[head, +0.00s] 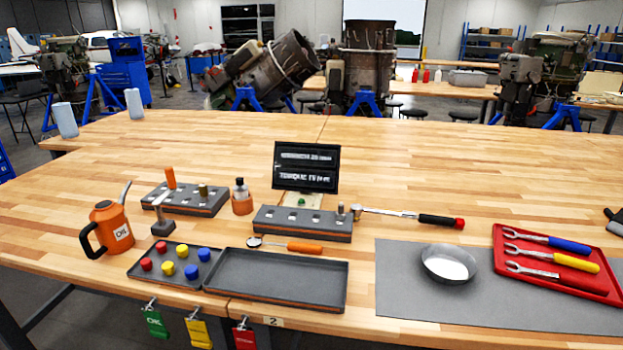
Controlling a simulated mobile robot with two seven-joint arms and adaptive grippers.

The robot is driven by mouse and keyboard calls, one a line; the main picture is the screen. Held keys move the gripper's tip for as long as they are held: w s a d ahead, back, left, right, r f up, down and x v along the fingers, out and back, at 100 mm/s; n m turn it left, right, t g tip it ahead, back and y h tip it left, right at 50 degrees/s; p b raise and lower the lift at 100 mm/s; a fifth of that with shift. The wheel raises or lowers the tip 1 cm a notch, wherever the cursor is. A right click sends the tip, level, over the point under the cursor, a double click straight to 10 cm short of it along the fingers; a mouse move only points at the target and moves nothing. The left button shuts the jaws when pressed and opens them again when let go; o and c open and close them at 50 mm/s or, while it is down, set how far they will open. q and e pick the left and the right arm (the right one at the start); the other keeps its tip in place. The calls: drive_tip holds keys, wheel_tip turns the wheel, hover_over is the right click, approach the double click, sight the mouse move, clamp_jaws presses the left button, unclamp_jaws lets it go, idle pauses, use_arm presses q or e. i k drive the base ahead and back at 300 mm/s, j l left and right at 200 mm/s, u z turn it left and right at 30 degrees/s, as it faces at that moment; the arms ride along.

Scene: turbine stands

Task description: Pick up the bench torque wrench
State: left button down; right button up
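The torque wrench (412,216) lies on the wooden bench right of centre. It has a silver shaft, a black grip and a red end cap, which points right. Its head end is close to the right end of a grey socket block (303,225); I cannot tell whether they touch. A black part at the right edge looks like the tip of my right gripper (613,220), mostly cut off, beyond the red tray and away from the wrench. Its opening is unclear. My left gripper is not in view.
A red tray (507,268) holds several wrenches with coloured grips. A grey mat (420,300) carries a metal bowl (449,264). A black sign (307,166) stands behind the socket block. Dark trays (275,280), an orange can (110,228) and an inspection mirror (290,246) are left. The bench behind the wrench is clear.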

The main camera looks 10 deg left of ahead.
sight(445, 221)
drive_tip(key=l+u, duration=0.15)
drive_tip(key=l, duration=0.6)
drive_tip(key=l+u, duration=0.15)
drive_tip(key=l, duration=0.65)
drive_tip(key=l+u, duration=0.15)
drive_tip(key=l, duration=0.6)
drive_tip(key=k+l+u, duration=0.15)
drive_tip(key=l, duration=0.6)
